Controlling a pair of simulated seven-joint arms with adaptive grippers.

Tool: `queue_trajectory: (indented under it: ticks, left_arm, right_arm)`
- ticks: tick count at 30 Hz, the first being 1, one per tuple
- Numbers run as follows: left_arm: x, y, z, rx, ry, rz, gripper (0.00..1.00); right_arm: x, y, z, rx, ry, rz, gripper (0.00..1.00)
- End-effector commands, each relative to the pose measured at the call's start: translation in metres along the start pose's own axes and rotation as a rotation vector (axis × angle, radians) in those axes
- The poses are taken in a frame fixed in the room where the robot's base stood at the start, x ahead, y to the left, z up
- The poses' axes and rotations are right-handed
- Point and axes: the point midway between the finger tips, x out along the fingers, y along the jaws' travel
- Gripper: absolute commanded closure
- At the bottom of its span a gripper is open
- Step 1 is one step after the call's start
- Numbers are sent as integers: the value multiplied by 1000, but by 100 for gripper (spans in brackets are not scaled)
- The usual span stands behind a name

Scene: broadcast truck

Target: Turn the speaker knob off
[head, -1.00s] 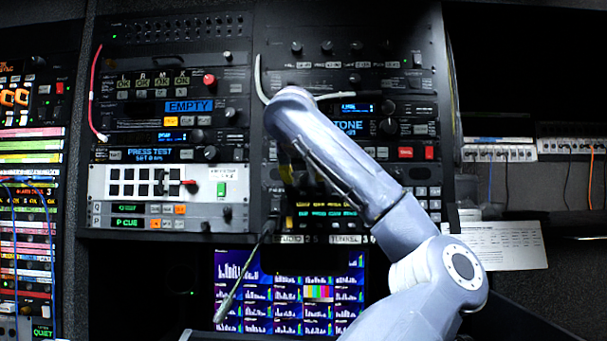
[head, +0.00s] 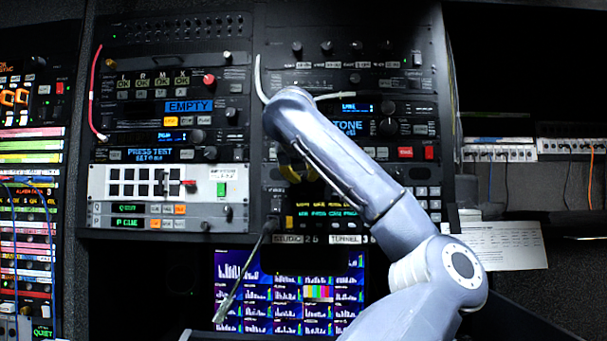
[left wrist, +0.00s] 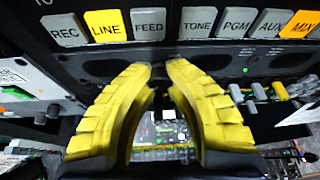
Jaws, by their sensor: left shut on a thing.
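My left gripper (head: 290,172) shows its yellow fingers at the right-hand rack, partly hidden behind my own arm in the head view. In the left wrist view the two yellow fingers (left wrist: 167,68) come close together at the black panel, just below the FEED (left wrist: 149,23) and TONE (left wrist: 199,22) buttons. They are shut on a small dark thing at the panel, apparently a knob. Its pointer and label are hidden, so I cannot tell its setting or whether it is the speaker knob. My right gripper is not in view.
A lit LINE button (left wrist: 106,26) is left of the fingers. A grey gooseneck stalk (head: 241,285) hangs before the monitor (head: 290,307). A panel with a red knob (head: 209,79) stands to the left.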

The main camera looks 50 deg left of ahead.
Motion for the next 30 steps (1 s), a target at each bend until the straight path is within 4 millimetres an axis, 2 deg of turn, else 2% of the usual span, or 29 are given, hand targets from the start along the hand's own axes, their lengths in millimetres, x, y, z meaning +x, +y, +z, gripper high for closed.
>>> queue_trajectory:
  ticks: [5, 11, 12, 20, 30]
  left_arm:
    - [0, 1, 0, -100, -2, -42, 100]
    - [0, 0, 0, -102, -2, -43, 100]
    - [0, 0, 0, -102, -2, -43, 83]
    - [0, 0, 0, -101, -2, -42, 53]
    - [-4, 0, 0, -102, -3, -43, 52]
  right_arm:
    - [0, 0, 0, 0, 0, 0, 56]
    - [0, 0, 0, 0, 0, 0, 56]
    - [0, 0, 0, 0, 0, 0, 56]
    - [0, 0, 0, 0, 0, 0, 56]
    - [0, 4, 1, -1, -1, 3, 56]
